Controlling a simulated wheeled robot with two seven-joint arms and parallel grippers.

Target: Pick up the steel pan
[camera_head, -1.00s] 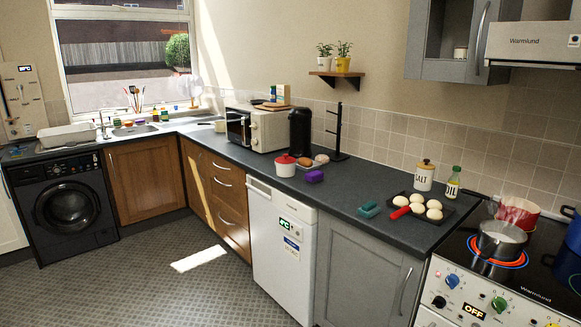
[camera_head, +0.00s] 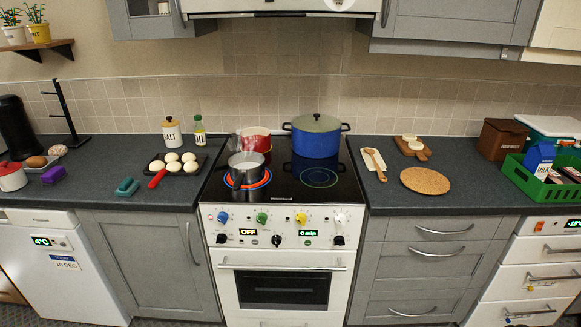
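The steel pan (camera_head: 246,168) is a small silver saucepan with pale contents. It sits on the front left burner of the stove, whose ring glows orange-red around its base. A grey handle seems to stick up from its back left side, close to a red pot (camera_head: 257,143) just behind it. Neither of my grippers shows in this view.
A large blue pot (camera_head: 316,136) stands at the back right of the black cooktop (camera_head: 333,181). A tray of buns with a red handle (camera_head: 173,165) lies left of the stove. A round cork mat (camera_head: 425,180) lies to the right. The front right burner (camera_head: 319,178) is empty.

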